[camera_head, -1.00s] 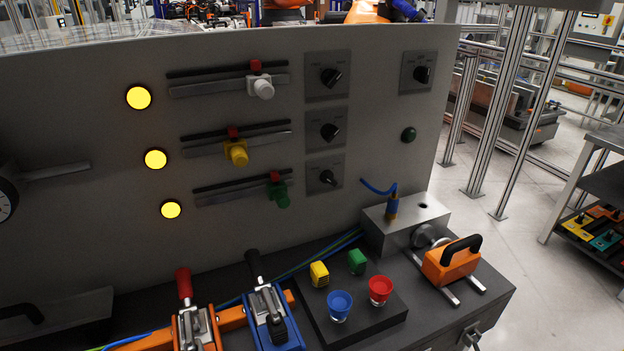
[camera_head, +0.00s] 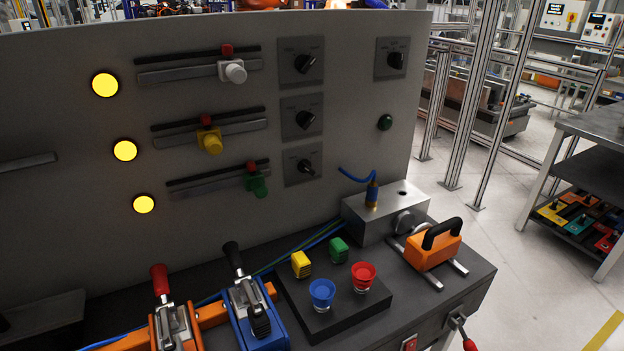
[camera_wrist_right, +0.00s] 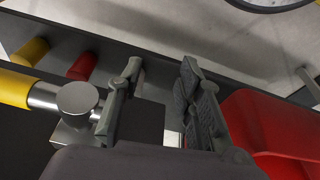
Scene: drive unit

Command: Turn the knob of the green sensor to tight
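The green sensor (camera_head: 257,185) sits on the lowest slide rail on the grey panel in the head view, with a red piece (camera_head: 251,166) just above it. A yellow sensor (camera_head: 210,141) and a white sensor (camera_head: 234,71) sit on the rails above. Neither gripper shows in the head view. In the right wrist view my right gripper (camera_wrist_right: 158,100) has its two fingers apart with a gap between them, and nothing is held. The green sensor is not visible in that view.
Toggle clamps with red (camera_head: 160,280) and black (camera_head: 233,257) handles stand at the bench front. Blue (camera_head: 322,292) and red (camera_head: 363,275) cups stand on a black block. An orange handled part (camera_head: 433,247) lies right. In the wrist view, a red part (camera_wrist_right: 270,130) is close beside the right finger.

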